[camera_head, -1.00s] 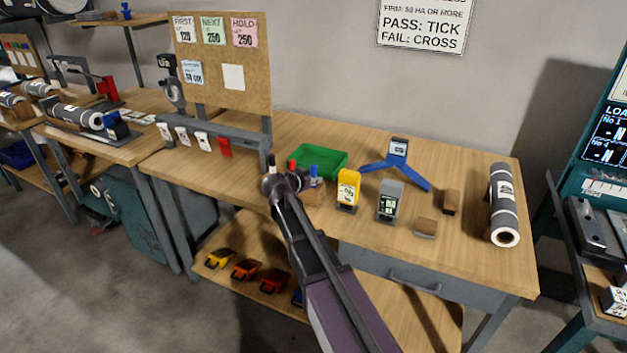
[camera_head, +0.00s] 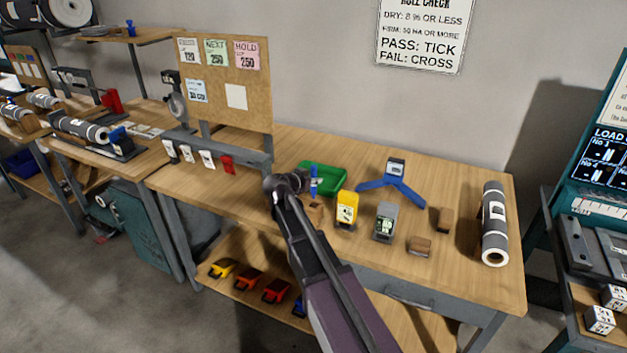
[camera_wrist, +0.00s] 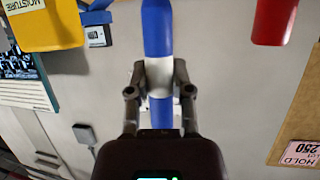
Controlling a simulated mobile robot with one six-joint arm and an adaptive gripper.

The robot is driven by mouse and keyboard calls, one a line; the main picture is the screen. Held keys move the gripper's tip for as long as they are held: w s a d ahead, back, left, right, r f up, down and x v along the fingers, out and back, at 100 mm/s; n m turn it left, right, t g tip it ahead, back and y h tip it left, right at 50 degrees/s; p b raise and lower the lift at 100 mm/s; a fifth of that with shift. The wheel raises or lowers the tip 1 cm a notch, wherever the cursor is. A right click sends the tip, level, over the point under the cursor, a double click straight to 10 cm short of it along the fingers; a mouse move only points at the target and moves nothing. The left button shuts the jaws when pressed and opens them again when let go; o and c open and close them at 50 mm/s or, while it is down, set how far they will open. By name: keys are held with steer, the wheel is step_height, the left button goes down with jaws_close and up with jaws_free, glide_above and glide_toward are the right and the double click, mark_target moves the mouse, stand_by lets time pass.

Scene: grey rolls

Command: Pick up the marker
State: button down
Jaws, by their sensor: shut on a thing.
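A blue marker with a white band (camera_wrist: 160,108) stands between the two fingers of my gripper (camera_wrist: 160,80) in the wrist view, and the fingers are shut on its white band. In the head view the blue marker (camera_head: 314,180) is upright beside my gripper (camera_head: 302,183), above a wooden block (camera_head: 316,208). I cannot tell whether its lower end is clear of the block.
A yellow moisture meter (camera_head: 346,209) and a grey meter (camera_head: 385,222) stand close to the right. A grey roll (camera_head: 495,220) lies at the right.

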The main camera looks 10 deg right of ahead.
mark_target(314, 166)
steer(key=shift+r+p, duration=0.75)
steer(key=shift+r, duration=0.3)
steer(key=c, duration=1)
jaws_free()
steer(key=shift+c, duration=0.2)
jaws_close()
steer(key=shift+r, duration=0.15)
steer(key=shift+r+p, duration=3.4)
steer(key=shift+p, duration=0.1)
